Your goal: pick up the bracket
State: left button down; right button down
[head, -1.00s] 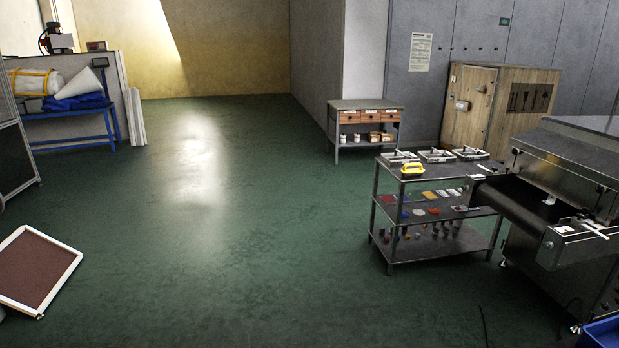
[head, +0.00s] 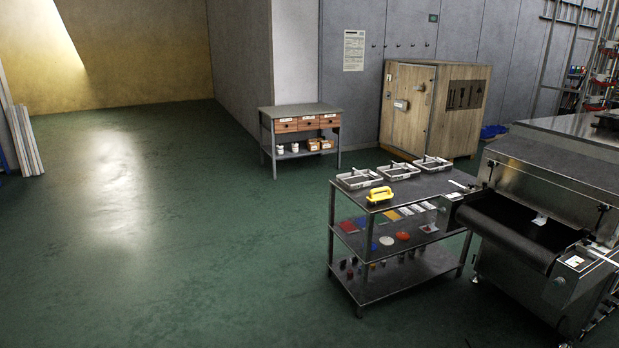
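I cannot make out for certain which thing is the bracket. A small pale piece (head: 540,219) lies on the black belt (head: 512,232) of the dryer at the right, too small to identify. Several small flat coloured pieces, one of them a white oval (head: 386,241), lie on the middle shelf of the metal cart (head: 425,187). A yellow handled tool (head: 379,195) and several grey trays (head: 358,179) are on the cart's top. Neither of my grippers is in view.
The metal dryer (head: 560,175) stands close to the cart's right side. A bench with drawers (head: 300,110) and a wooden cabinet (head: 408,110) stand behind. The green floor (head: 150,250) at the left and centre is clear.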

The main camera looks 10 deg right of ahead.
aim_at(540, 219)
jog(key=i+l+z, duration=0.1)
jog(key=i+z, duration=0.2)
jog(key=z, duration=0.15)
jog(key=i+z, duration=0.3)
jog(key=z, duration=0.15)
jog(key=i+j+z, duration=0.1)
jog(key=i+z, duration=0.3)
jog(key=i+j+z, duration=0.2)
jog(key=z, duration=0.25)
jog(key=i+j+z, duration=0.15)
jog(key=i+z, duration=0.3)
jog(key=i+j+z, duration=0.15)
jog(key=j, duration=0.2)
jog(key=i+j+z, duration=0.15)
jog(key=i+j, duration=0.1)
jog(key=j, duration=0.1)
